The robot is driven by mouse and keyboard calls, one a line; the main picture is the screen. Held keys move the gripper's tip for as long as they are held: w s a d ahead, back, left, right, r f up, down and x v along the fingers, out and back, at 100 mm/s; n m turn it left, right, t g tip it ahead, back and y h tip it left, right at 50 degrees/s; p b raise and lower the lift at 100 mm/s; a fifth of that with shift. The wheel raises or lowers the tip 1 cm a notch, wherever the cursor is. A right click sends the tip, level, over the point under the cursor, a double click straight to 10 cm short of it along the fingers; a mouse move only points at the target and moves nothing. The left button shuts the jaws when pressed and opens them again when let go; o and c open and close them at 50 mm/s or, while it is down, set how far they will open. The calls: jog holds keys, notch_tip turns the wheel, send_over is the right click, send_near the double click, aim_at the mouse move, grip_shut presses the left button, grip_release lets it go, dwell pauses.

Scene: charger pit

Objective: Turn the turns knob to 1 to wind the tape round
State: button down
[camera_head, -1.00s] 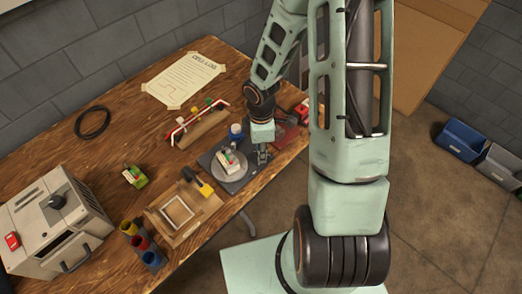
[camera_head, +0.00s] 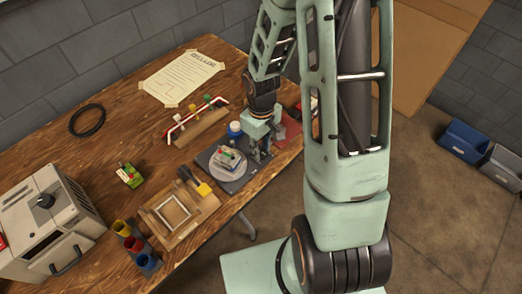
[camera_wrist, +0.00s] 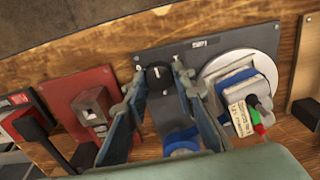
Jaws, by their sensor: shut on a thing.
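The turns knob (camera_wrist: 158,77) is black, with a pale pointer line, on a dark grey plate (camera_wrist: 205,47) in the wrist view. My gripper (camera_wrist: 158,70) has one finger on each side of it and is shut on it. Its number marks are too small to read. On the same plate a pale round turntable (camera_wrist: 208,73) carries a blue and white block with a label and red and green parts (camera_wrist: 242,105). In the head view my gripper (camera_head: 260,153) is at the plate's right part, beside the turntable (camera_head: 213,166). A blue roll (camera_wrist: 182,141), possibly the tape, lies near my fingers.
A red plate with a grey switch block (camera_wrist: 93,105) stands left of the knob in the wrist view. In the head view a wooden frame tray (camera_head: 160,226), coloured cups (camera_head: 134,244) and a grey machine (camera_head: 45,225) stand left.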

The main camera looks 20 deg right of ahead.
jog(key=m+b, duration=0.1)
jog(key=m, duration=0.3)
jog(key=shift+f+m+b, duration=0.1)
jog(key=shift+m+b, duration=0.2)
jog(key=shift+b, duration=0.05)
jog(key=m, duration=0.3)
jog(key=shift+m+b, duration=0.3)
jog(key=shift+b, duration=0.1)
jog(key=m, duration=0.3)
jog(key=shift+m, duration=0.3)
jog(key=shift+m+p, duration=0.3)
jog(key=shift+m, duration=1.5)
jog(key=c, duration=1.6)
grip_release()
